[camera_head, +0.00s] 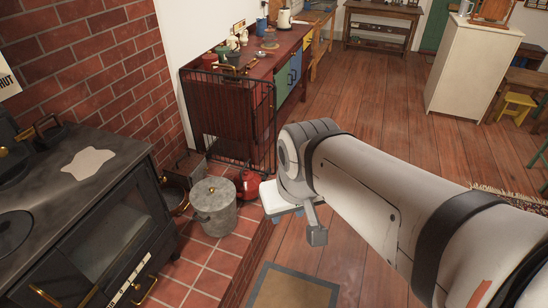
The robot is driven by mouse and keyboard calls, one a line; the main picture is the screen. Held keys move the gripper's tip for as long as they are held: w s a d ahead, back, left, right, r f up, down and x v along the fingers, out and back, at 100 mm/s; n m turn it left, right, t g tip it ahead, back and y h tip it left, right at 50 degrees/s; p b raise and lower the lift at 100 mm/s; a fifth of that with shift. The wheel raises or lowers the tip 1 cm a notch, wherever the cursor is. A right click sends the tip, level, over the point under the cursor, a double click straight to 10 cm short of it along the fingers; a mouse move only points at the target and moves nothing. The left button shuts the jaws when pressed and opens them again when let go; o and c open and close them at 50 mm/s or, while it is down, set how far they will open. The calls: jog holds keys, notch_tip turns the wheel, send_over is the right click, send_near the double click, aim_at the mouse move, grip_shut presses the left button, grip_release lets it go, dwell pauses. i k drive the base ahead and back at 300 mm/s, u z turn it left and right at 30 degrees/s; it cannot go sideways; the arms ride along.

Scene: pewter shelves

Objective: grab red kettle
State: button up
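A red kettle (247,184) sits low on the floor by the tiled hearth, just behind and right of a grey lidded metal bin. Its lower left is partly hidden by the bin, and my arm's end is close to its right side. My gripper (316,233) is at the end of my white arm, which reaches in from the right. A grey finger-like part points down, right of and nearer than the kettle. A gap shows between this part and the kettle. The other fingertip is not clear, so its opening cannot be told.
The grey bin (215,208) stands on the red tiles. A black stove (95,225) fills the left. A dark wire guard (262,125) and wooden cabinet (215,112) stand behind the kettle. A mat (290,290) lies in front. Wooden floor is open to the right.

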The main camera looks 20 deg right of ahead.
aim_at(247, 183)
jog(key=z, duration=1.05)
jog(key=k, duration=0.85)
jog(key=u, duration=0.7)
jog(key=i, duration=1)
jog(key=z, duration=1.55)
jog(key=i, duration=0.25)
jog(key=u, duration=0.3)
